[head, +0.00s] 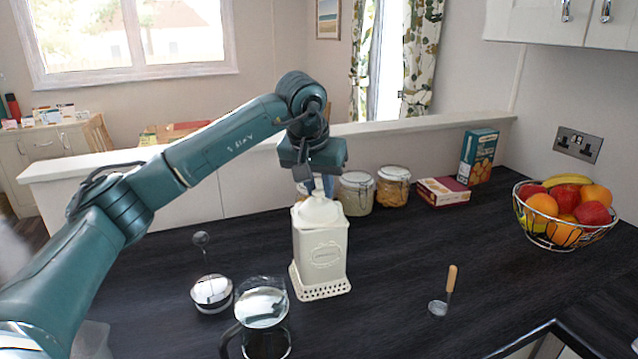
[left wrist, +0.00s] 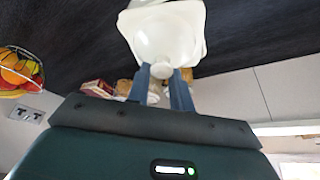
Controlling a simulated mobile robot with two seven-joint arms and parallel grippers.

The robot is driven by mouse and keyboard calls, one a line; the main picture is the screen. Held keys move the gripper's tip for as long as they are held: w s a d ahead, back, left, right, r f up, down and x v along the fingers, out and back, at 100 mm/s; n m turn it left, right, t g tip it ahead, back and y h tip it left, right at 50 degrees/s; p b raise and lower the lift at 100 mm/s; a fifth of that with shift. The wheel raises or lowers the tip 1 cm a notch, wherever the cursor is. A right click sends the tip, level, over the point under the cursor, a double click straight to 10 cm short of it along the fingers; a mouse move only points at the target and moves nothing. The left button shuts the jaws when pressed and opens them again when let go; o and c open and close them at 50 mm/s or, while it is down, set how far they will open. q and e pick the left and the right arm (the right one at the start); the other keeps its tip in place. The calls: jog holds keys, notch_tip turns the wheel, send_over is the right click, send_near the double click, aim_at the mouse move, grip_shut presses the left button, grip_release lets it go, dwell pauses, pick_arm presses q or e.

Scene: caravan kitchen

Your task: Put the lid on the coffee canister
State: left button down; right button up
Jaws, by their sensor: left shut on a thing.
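The cream coffee canister (head: 322,258) stands upright on the dark worktop, on a pierced base. Its cream lid (head: 318,211) is at the canister's mouth, directly below my left gripper (head: 318,187). The left gripper is shut on the lid's knob, pointing down. In the left wrist view the lid (left wrist: 158,38) shows close up, with the knob between the blue fingers (left wrist: 161,74). The lid covers the canister's opening from view. I cannot tell whether it is fully seated or slightly above the rim. My right gripper is not in view.
Glass jars (head: 356,194) and boxes (head: 443,191) line the back. A scoop (head: 438,306) lies to the right, and a wire fruit bowl (head: 540,232) stands far right.

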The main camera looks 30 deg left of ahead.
aim_at(320, 188)
pick_arm(q)
jog(key=c, duration=1.5)
grip_release()
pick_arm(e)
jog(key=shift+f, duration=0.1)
pick_arm(q)
jog(key=shift+p+v, duration=0.6)
jog(key=shift+v, duration=0.2)
jog(key=shift+p+v, duration=0.9)
jog(key=shift+v, duration=0.5)
jog(key=shift+s+r+p, duration=0.25)
jog(key=shift+r+p, duration=0.15)
jog(key=shift+r, duration=0.2)
jog(key=p+v, duration=0.3)
jog(key=v, duration=0.2)
jog(key=shift+s+r, duration=0.1)
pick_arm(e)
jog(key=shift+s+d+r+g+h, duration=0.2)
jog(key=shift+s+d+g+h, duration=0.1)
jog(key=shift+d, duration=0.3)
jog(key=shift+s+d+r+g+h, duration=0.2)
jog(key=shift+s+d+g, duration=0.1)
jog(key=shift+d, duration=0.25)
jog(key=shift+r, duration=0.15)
